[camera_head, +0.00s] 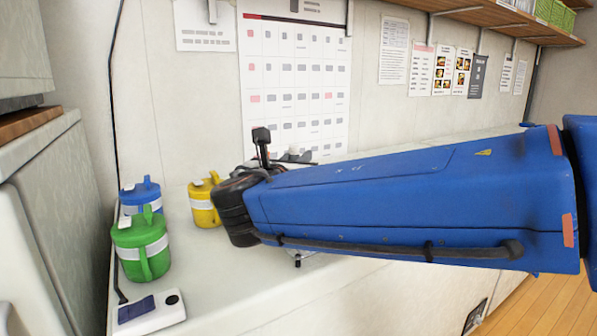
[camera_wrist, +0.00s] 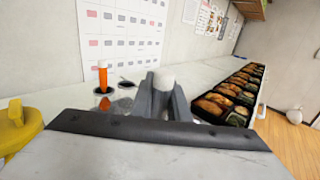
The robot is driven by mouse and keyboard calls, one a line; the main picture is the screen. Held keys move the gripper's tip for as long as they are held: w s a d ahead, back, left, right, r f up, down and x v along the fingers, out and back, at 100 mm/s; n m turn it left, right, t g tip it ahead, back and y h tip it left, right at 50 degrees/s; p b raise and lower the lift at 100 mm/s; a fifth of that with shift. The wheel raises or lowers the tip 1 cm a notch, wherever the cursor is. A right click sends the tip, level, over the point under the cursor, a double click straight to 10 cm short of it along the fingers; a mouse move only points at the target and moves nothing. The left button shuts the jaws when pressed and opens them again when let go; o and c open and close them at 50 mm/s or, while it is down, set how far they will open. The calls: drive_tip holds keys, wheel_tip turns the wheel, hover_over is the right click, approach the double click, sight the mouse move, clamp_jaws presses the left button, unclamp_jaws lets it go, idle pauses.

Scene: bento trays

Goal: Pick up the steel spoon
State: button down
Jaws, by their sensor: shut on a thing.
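In the wrist view my gripper (camera_wrist: 164,97) is shut on a pale grey thing with a rounded top (camera_wrist: 165,78), which looks like the bowl of the steel spoon. Its lower part is hidden between and behind the dark fingers. I cannot see how far it is from the counter. In the head view my blue arm covers the gripper and nearly all of what it holds.
An orange-handled thing (camera_wrist: 103,76) stands left of my gripper, beside a small dark thing (camera_wrist: 126,85). A black tray (camera_wrist: 215,118) of food lies to the right. Yellow (camera_head: 203,210), green (camera_head: 141,250) and blue (camera_head: 141,190) jugs stand on the left counter.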

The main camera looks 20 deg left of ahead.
wheel_tip(320, 180, up, 8)
drive_tip(key=shift+f, duration=0.2)
idle(0.3)
drive_tip(key=shift+r, duration=1.6)
